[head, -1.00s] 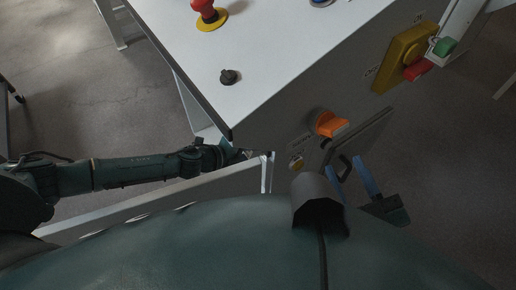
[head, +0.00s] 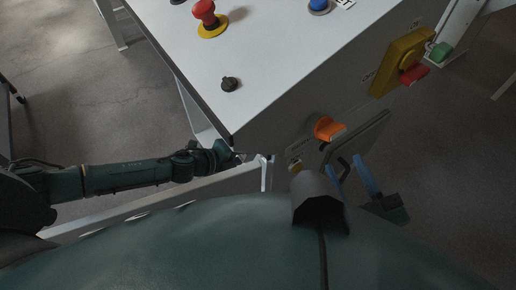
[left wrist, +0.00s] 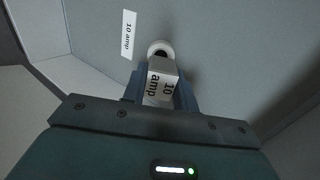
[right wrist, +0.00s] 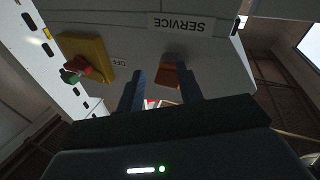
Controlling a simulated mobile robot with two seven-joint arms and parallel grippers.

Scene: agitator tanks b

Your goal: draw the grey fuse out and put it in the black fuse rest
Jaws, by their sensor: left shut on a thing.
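The grey fuse (left wrist: 161,85), a pale block marked "10 amp", is between the fingers of my left gripper (left wrist: 161,92), which is shut on it. A round white socket (left wrist: 160,47) with a dark hole lies right behind the fuse; I cannot tell whether the fuse's end is still inside. In the head view my left gripper (head: 236,154) is at the console's lower corner, and the fuse is hidden there. My right gripper (head: 352,172) is open and empty, in front of the console's side. I cannot make out the black fuse rest in any view.
The console (head: 262,62) carries a red mushroom button (head: 205,12), a black knob (head: 230,84) and a blue button (head: 319,5). Its side has an orange switch (head: 328,129) and a yellow box (head: 402,62). A pale panel (head: 190,192) stands beside my left arm.

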